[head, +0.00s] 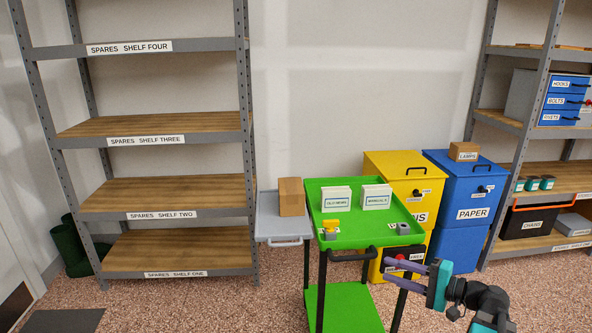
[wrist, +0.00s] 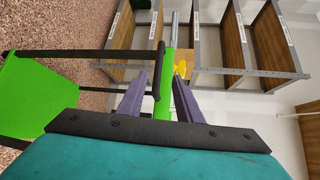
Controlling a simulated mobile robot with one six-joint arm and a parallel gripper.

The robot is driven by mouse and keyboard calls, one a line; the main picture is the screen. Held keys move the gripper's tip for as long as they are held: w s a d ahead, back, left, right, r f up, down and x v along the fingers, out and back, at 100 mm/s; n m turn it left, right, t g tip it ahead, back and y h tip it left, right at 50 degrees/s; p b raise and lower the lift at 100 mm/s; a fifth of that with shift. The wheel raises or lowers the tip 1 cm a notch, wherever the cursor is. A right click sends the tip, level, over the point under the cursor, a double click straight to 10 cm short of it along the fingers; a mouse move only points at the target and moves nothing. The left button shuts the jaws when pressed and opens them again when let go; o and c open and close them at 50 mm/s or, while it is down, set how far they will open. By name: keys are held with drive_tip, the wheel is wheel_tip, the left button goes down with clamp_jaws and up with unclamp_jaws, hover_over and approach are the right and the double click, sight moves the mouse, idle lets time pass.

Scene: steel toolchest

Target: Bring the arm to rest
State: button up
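My gripper (head: 388,264) is at the lower right of the head view, in front of the green cart (head: 345,241). Its two purple fingers are apart with nothing held between them. In the wrist view my gripper (wrist: 160,90) shows the fingers spread, with the cart's green edge and dark handle behind them. My teal and dark arm comes in from the bottom right corner of the head view. I cannot tell exactly how far the fingers are from the cart.
The cart carries two white card boxes, a yellow-topped item (head: 330,226) and a small grey item (head: 403,228). A cardboard box (head: 291,197) sits on a grey surface beside it. Yellow (head: 395,165) and blue (head: 460,240) bins stand behind. Empty shelves (head: 150,255) stand left; speckled floor is free in front.

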drive_tip(key=a+f+g+y+p, duration=0.2)
drive_tip(key=a+p, duration=0.1)
drive_tip(key=a, duration=0.6)
drive_tip(key=s+a+f+n+g+h+p, duration=0.1)
drive_tip(key=s+a+f+n+g+p, duration=0.1)
drive_tip(key=s+a+f+g+p, duration=0.5)
drive_tip(key=s+a+f+n+g+h, duration=0.1)
drive_tip(key=s+a+f+g, duration=0.1)
drive_tip(key=s+a+f, duration=0.7)
drive_tip(key=s+a+f+n+g+h+p, duration=0.2)
drive_tip(key=s+f+n+g+h+p, duration=0.3)
drive_tip(key=s+f, duration=0.8)
drive_tip(key=s+d+f+n+h, duration=0.1)
drive_tip(key=s+d+f+h, duration=0.1)
drive_tip(key=d, duration=0.3)
drive_tip(key=s+d+f+n+h, duration=0.1)
drive_tip(key=d+f+h, duration=0.1)
drive_tip(key=d+h, duration=0.3)
drive_tip(key=shift+s+d+f+g+b, duration=0.25)
drive_tip(key=shift+s+d+g+b, duration=0.05)
drive_tip(key=shift+s+d+b, duration=0.1)
